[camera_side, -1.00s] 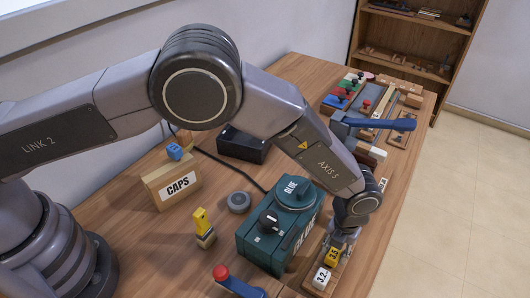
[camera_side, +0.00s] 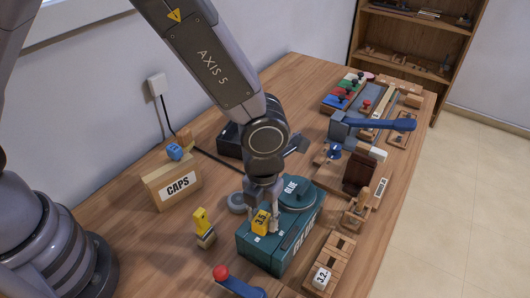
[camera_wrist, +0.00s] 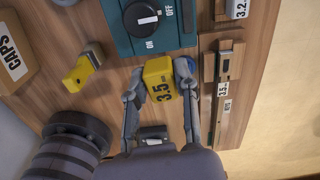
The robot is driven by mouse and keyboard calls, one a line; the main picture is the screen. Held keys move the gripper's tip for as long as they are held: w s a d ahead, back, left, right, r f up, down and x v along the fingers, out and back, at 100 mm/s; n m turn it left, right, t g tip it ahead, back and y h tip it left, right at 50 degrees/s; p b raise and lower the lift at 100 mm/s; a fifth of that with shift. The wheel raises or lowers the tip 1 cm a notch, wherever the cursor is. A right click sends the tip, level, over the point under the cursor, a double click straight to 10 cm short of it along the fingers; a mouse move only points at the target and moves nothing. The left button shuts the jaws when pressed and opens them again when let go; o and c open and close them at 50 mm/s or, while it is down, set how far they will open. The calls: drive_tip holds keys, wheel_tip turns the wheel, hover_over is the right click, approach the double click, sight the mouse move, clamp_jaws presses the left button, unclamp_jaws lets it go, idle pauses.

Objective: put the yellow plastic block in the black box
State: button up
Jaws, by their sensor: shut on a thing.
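The yellow block (camera_side: 261,223) is marked 3.5. It is held between the two fingers of my gripper (camera_side: 260,214), above the teal glue machine. In the wrist view, the yellow block (camera_wrist: 160,82) sits between the fingertips of my gripper (camera_wrist: 160,73), with its label facing the camera. The black box (camera_side: 229,139) stands on the table behind my arm, towards the wall. My arm hides part of it, and I cannot make it out in the wrist view.
The teal glue machine (camera_side: 262,250) stands below my gripper. The CAPS box (camera_side: 172,186) and a yellow-topped tool (camera_side: 203,228) are to the left. A wooden rack (camera_side: 336,256) with a white block marked 3.2 is to the right. A blue lever tool (camera_side: 372,124) is behind.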

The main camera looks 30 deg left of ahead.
drive_tip(key=w+a+n, duration=0.4)
drive_tip(key=a+n, duration=0.2)
drive_tip(key=a, duration=0.3)
drive_tip(key=w+a+n, duration=0.4)
drive_tip(key=a+n, duration=0.1)
drive_tip(key=a, duration=0.4)
drive_tip(key=w+a+n, duration=0.4)
drive_tip(key=a+n, duration=0.2)
drive_tip(key=a, duration=0.3)
drive_tip(key=w+f, duration=0.3)
drive_tip(key=w, duration=0.1)
drive_tip(key=w+f, duration=0.2)
drive_tip(key=w, duration=0.2)
drive_tip(key=w+d+f, duration=0.1)
drive_tip(key=w+f, duration=0.2)
drive_tip(key=w, duration=0.1)
drive_tip(key=shift+w+f, duration=0.3)
drive_tip(key=shift+f, duration=0.05)
drive_tip(key=shift+w+f, duration=0.3)
drive_tip(key=shift+f, duration=0.15)
drive_tip(key=shift+d+f, duration=0.1)
drive_tip(key=shift+f, duration=1.4)
